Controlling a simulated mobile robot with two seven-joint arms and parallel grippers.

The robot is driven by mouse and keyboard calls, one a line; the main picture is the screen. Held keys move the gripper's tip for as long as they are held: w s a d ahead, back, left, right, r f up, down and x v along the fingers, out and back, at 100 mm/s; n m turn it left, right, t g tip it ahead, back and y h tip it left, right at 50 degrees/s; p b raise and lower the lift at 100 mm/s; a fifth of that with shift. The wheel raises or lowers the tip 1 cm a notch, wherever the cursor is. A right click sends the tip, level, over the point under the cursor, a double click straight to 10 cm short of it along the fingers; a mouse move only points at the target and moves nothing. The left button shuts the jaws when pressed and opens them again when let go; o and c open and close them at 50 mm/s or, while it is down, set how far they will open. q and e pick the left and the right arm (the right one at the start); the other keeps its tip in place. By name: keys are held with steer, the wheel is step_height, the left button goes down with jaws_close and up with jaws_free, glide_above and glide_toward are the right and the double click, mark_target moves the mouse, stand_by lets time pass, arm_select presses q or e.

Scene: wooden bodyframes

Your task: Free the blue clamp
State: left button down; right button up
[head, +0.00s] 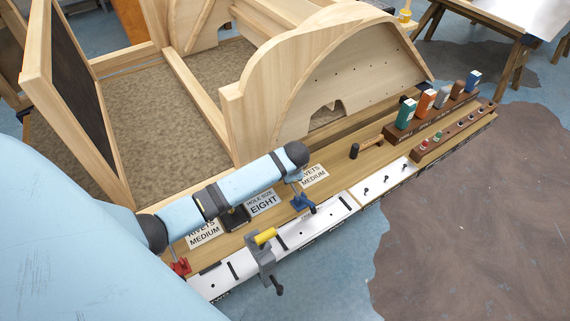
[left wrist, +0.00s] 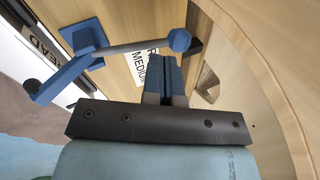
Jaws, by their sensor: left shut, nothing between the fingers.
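The blue clamp (head: 304,203) sits on the front edge of the wooden workbench, near the white strip. In the left wrist view the blue clamp (left wrist: 84,42) shows at upper left, with a grey rod running right to a blue knob. My left gripper (left wrist: 168,62) is shut and empty, its blue fingers just below the knob and apart from the clamp's body. I cannot tell whether the fingers touch the knob. In the head view my left arm reaches over the bench and hides most of the gripper. My right gripper is not in view.
A red clamp (head: 181,267) and a grey clamp with a yellow handle (head: 264,252) stand along the same edge. A hammer (head: 365,147), coloured boxes in a dark rack (head: 425,112) and a curved wooden frame (head: 262,88) lie beyond. Signs lie on the bench.

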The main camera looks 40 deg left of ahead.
arm_select(q)
steer(key=shift+w+a+f, duration=0.8)
steer(key=shift+a+f, duration=0.2)
steer(key=shift+f, duration=0.05)
steer(key=shift+a+p, duration=0.15)
steer(key=shift+p, duration=0.3)
steer(key=shift+w+a+f+g+h+p, duration=0.15)
steer(key=shift+a+f+g+h+p, duration=0.15)
steer(key=shift+f+h+p, duration=0.35)
steer(key=shift+w+a+f, duration=0.1)
steer(key=shift+f, duration=0.35)
steer(key=shift+r, duration=0.1)
